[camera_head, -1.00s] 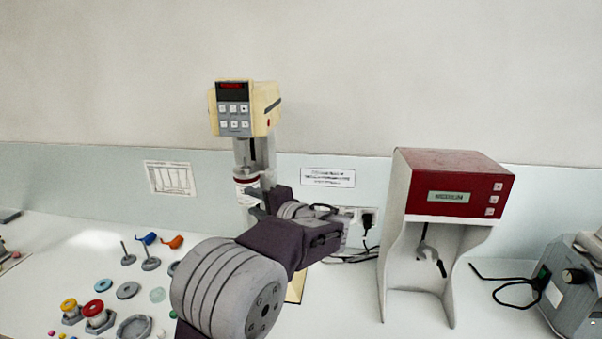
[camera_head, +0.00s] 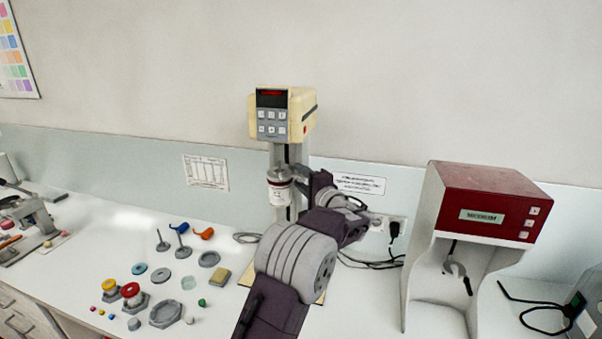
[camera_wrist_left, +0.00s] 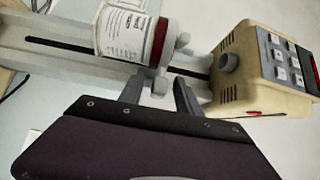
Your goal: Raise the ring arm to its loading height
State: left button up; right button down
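The cream mill's head (camera_head: 282,114) with a lit red display tops a grey column (camera_head: 290,152). A white labelled jar (camera_head: 280,194) with a dark red band is upright at the column below the head, with grey metal above it. In the left wrist view the jar (camera_wrist_left: 124,35) lies sideways, with grey knobs (camera_wrist_left: 160,83) beside its band. I cannot separate the ring arm from these grey parts. My left gripper (camera_wrist_left: 158,88) is at the jar's side, its fingers apart on either side of one knob, with gaps showing. The right gripper is not in view.
A red and white machine (camera_head: 480,205) with a hanging hook stands right of the mill, cables between them. Several small parts lie left, among them a grey octagonal dish (camera_head: 166,313) and a tan block (camera_head: 220,276). A sign (camera_head: 350,183) is on the wall behind.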

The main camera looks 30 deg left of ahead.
pick_arm(q)
jog(key=shift+w+d+f, duration=0.1)
jog(key=shift+w+d, duration=0.05)
jog(key=c, duration=0.9)
grip_shut()
dwell(0.4)
